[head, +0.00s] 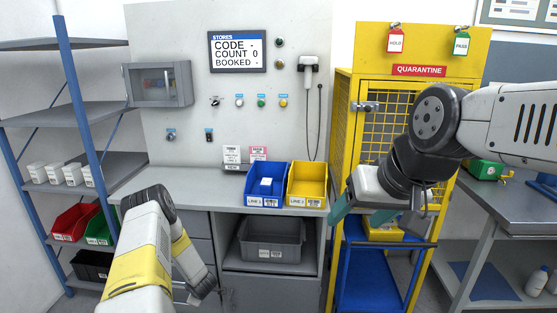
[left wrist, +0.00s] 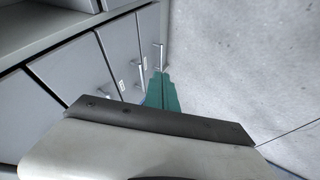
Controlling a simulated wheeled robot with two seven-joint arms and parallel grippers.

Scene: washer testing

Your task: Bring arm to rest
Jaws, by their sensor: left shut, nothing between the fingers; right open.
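My right arm (head: 500,120) comes in from the right in the head view and is raised in front of the yellow quarantine cage. Its gripper (head: 362,212) has teal fingers spread apart, pointing down and left, with nothing seen held. My left arm (head: 140,262), white with yellow bands, comes in from below and bends downward in front of the grey drawers. In the left wrist view the teal fingers of my left gripper (left wrist: 162,92) are together and empty, beside grey drawer fronts and above pale floor. The left fingers are not clear in the head view.
A grey bench (head: 190,180) carries a blue bin (head: 266,196) and a yellow bin (head: 307,193). The yellow cage (head: 343,130) and a blue cart (head: 368,280) stand behind my right gripper. A metal table (head: 515,215) is at right, shelves (head: 90,110) at left.

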